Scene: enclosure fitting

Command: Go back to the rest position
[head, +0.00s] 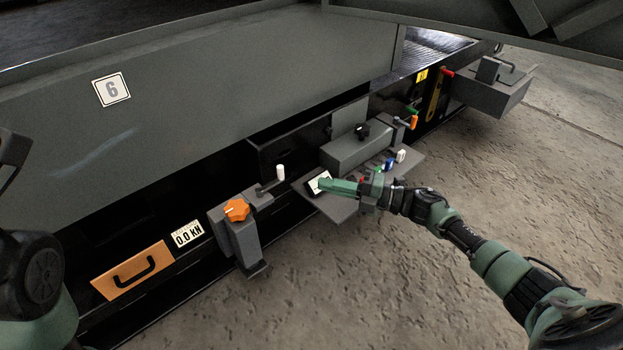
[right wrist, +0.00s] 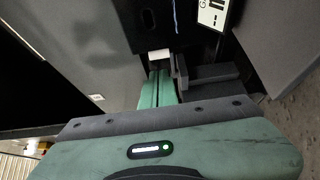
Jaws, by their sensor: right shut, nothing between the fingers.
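My right gripper (head: 324,186) is over the small grey shelf of the machine in the head view, with its green fingers pointing left. In the right wrist view its two green fingers (right wrist: 155,88) lie together with nothing between them. A white-capped lever (head: 280,172) stands just left of the fingertips in the head view. A white part (right wrist: 159,56) shows just beyond the fingertips in the right wrist view; I cannot tell whether they touch. Part of my left arm shows at the left edge of the head view, but I cannot make out its fingertips.
A grey box (head: 492,92) juts out at right. The concrete floor (head: 400,290) in front is clear.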

